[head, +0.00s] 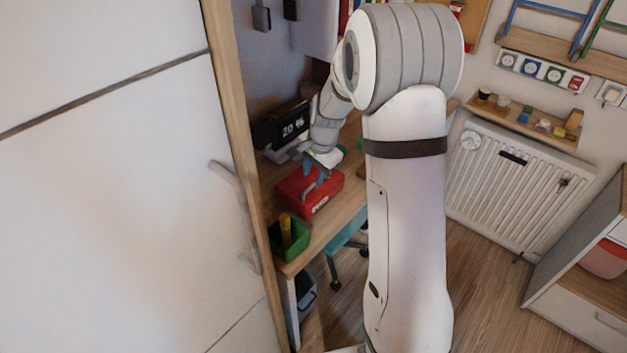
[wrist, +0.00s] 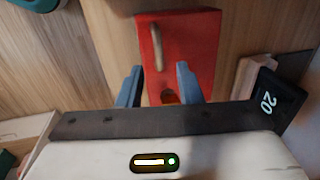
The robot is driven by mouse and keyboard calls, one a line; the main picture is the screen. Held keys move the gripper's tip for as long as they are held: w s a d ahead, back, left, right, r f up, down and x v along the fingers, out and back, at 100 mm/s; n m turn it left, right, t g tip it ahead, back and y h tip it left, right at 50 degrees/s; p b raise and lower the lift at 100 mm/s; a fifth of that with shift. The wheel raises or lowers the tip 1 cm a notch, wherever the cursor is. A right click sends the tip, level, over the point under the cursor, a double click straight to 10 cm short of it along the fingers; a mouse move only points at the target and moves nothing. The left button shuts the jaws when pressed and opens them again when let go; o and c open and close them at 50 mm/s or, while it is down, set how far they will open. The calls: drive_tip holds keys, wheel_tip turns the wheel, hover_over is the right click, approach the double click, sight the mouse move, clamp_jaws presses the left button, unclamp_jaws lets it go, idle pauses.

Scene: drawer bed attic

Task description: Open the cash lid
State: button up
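The red cash box (head: 310,194) stands on the wooden desk in the head view, and its lid looks shut. In the wrist view the red box (wrist: 195,35) lies beyond my fingers, with a pale handle (wrist: 156,47) on its top. An orange-yellow spot, perhaps the latch, shows near the box's lower edge between my fingertips. My gripper (wrist: 158,82) is open, with one blue finger on each side of the box's near end and nothing between them. In the head view my gripper (head: 318,172) is over the box; I cannot tell whether it touches.
A green bin (head: 290,241) with a yellow item stands at the desk's front left. A dark display reading 20 (head: 286,128) stands behind the box. A white panel (head: 110,180) fills the left. A blue-green chair (head: 346,240) is below the desk, a radiator (head: 512,185) to the right.

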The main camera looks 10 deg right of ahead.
sight(311, 186)
drive_tip(key=shift+w+a+f, duration=0.1)
drive_tip(key=shift+w+f, duration=0.05)
drive_tip(key=shift+f, duration=0.9)
drive_tip(key=shift+w+a+f, duration=0.1)
drive_tip(key=shift+w+f, duration=0.05)
drive_tip(key=shift+f, duration=0.85)
drive_tip(key=shift+c, duration=0.5)
clamp_jaws()
